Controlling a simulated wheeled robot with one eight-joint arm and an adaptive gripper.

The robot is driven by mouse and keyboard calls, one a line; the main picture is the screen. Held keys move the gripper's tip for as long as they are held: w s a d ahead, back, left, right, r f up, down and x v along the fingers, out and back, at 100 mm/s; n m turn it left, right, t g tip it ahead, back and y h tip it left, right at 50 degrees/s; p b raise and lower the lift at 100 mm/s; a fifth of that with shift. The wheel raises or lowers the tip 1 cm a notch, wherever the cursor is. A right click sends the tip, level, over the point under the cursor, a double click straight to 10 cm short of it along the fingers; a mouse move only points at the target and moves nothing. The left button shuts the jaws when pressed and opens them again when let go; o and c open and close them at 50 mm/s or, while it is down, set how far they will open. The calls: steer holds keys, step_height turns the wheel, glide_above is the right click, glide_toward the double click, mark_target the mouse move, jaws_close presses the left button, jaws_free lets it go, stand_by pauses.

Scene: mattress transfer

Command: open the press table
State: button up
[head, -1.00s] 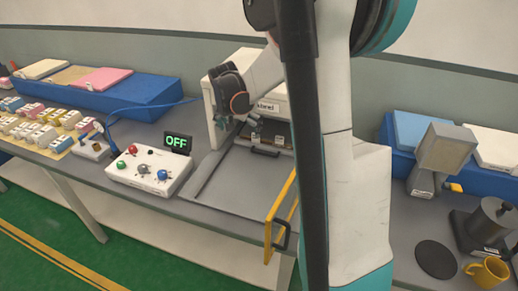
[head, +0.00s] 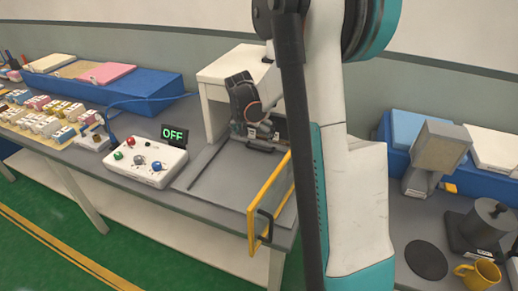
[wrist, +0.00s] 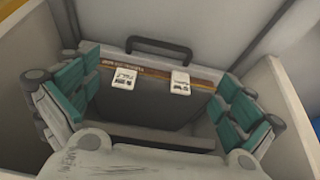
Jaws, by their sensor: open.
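The press (head: 217,90) is a white housing at the back of the grey table. A dark handle (head: 260,147) sticks out at the front of its grey sliding part, which is pushed back inside the housing. The handle also shows at the top of the wrist view (wrist: 160,47). My gripper (head: 262,131) reaches into the front of the press, right by the handle. In the wrist view my gripper (wrist: 158,98) is open and empty, its teal-padded fingers spread on both sides of the grey part.
A yellow-framed panel (head: 269,200) stands upright at the table's front edge. A control box (head: 146,163) with coloured buttons and an OFF sign (head: 174,134) sits left. A blue bin (head: 105,92) and rows of small blocks are farther left. A yellow mug (head: 478,275) is at right.

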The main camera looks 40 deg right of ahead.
steer(key=b+x, duration=0.2)
steer(key=x, duration=0.8)
steer(key=shift+a+b, duration=0.1)
steer(key=shift+b, duration=0.3)
steer(key=c, duration=2.2)
steer(key=shift+s, duration=0.1)
